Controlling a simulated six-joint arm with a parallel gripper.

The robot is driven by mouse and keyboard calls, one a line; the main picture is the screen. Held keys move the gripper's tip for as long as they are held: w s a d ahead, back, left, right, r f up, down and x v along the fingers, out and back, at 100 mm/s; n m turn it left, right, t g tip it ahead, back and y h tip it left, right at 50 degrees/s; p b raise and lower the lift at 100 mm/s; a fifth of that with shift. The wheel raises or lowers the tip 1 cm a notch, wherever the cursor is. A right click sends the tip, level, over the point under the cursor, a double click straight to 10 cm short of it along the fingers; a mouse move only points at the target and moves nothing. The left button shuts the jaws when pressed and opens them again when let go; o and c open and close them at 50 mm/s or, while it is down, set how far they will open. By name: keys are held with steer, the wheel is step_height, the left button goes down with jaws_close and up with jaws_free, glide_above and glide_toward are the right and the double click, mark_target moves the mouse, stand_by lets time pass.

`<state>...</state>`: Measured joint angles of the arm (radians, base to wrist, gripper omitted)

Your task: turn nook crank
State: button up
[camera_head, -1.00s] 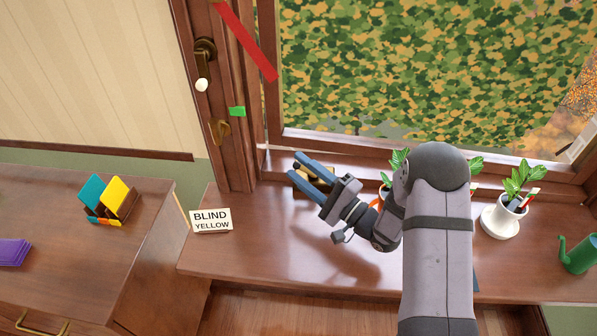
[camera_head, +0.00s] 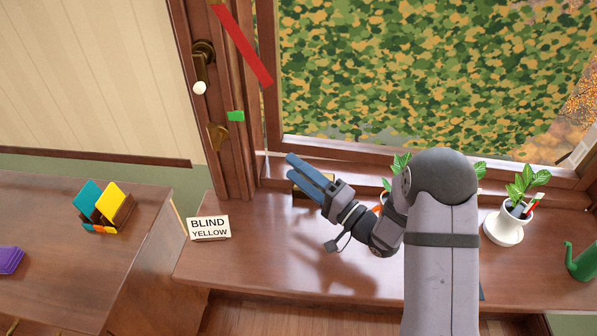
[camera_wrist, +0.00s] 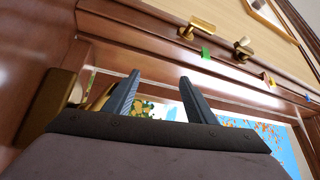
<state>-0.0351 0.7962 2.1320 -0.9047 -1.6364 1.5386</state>
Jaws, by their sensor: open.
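A crank with a dark bronze mount and a white knob (camera_head: 199,88) is on the wooden window post, upper left in the head view. A smaller brass handle (camera_head: 218,135) sits below it. A green tag (camera_head: 236,116) lies between their heights and also shows in the wrist view (camera_wrist: 205,53). My gripper (camera_head: 291,169) is over the windowsill, right of and below the crank, and apart from it. Its blue fingers look tilted in the head view. In the wrist view my gripper (camera_wrist: 158,78) is open, with nothing clearly held between the fingers. A brass block (camera_wrist: 50,100) is close by its left finger.
A card reading BLIND YELLOW (camera_head: 208,228) stands on the sill's left end. A potted plant (camera_head: 505,225) and a green watering can (camera_head: 583,260) stand at right. Another plant is partly hidden by my arm. A red strip (camera_head: 243,45) crosses the window frame. The sill's front is clear.

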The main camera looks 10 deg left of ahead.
steer(key=o, duration=0.5)
steer(key=shift+w+r, duration=0.1)
steer(key=shift+r, duration=0.05)
steer(key=shift+o, duration=0.2)
steer(key=shift+m+t+h, duration=0.3)
steer(key=shift+t, duration=0.6)
steer(key=w+r+b, duration=0.1)
steer(key=w+r, duration=0.1)
steer(key=w+r+b, duration=0.1)
steer(key=w+r, duration=0.1)
steer(key=w, duration=0.1)
steer(key=shift+a, duration=0.1)
steer(key=w+d+f+h+p, duration=0.3)
steer(key=w+d+h, duration=0.2)
steer(key=w+h, duration=0.5)
steer(key=s+a+n+g+h, duration=0.15)
steer(key=s+g+h, duration=0.25)
steer(key=s+g, duration=0.65)
steer(key=shift+w+a+f+t+p, duration=0.2)
steer(key=shift+f+t+p, duration=0.2)
steer(key=shift+f, duration=0.6)
steer(key=shift+w+a+f+t+p, duration=0.2)
steer(key=shift+f+t+p, duration=0.2)
steer(key=shift+f, duration=0.6)
steer(key=shift+w+a+f+t+p, duration=0.1)
steer(key=shift+a+f+t+p, duration=0.25)
steer(key=shift+f, duration=0.65)
steer(key=shift+d, duration=0.15)
steer(key=shift+c, duration=0.4)
steer(key=c, duration=1)
